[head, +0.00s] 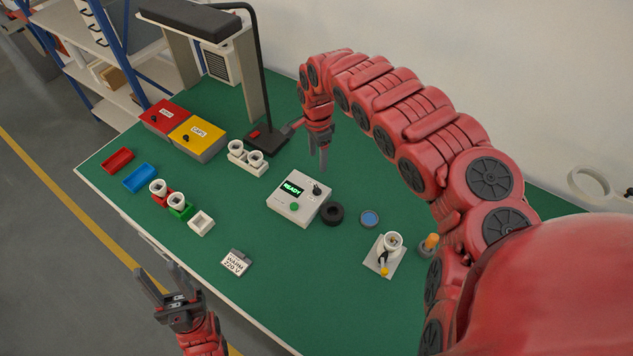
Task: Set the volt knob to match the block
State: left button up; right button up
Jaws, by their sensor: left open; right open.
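The white tester box (297,200) stands mid-table with a green screen reading READY (292,188), a green button (294,207) and a dark volt knob (317,189) at its upper right. The knob's setting is too small to read. The block (236,262) lies near the front edge with a label reading WARM 220 V. My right gripper (323,160) is open and empty, pointing down above and behind the box, apart from the knob. My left gripper (160,285) is open and empty, off the table's front edge.
A black ring (332,213) and blue disc (369,218) lie right of the box. A socket stand (385,256) is further right. White sockets (247,158), coloured trays (140,177) and red and yellow boxes (197,137) fill the left. A lamp (262,80) rises behind.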

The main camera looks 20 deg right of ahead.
jog(key=p, duration=0.2)
send_over(317, 188)
notch_tip(317, 188, down, 8)
jog(key=shift+a+r, duration=0.1)
jog(key=shift+a, duration=0.05)
notch_tip(317, 188, down, 5)
jog(key=shift+w+f+b, duration=0.1)
jog(key=shift+b, duration=0.65)
jog(key=shift+f, duration=0.65)
jog(key=shift+d, duration=0.2)
grip_shut()
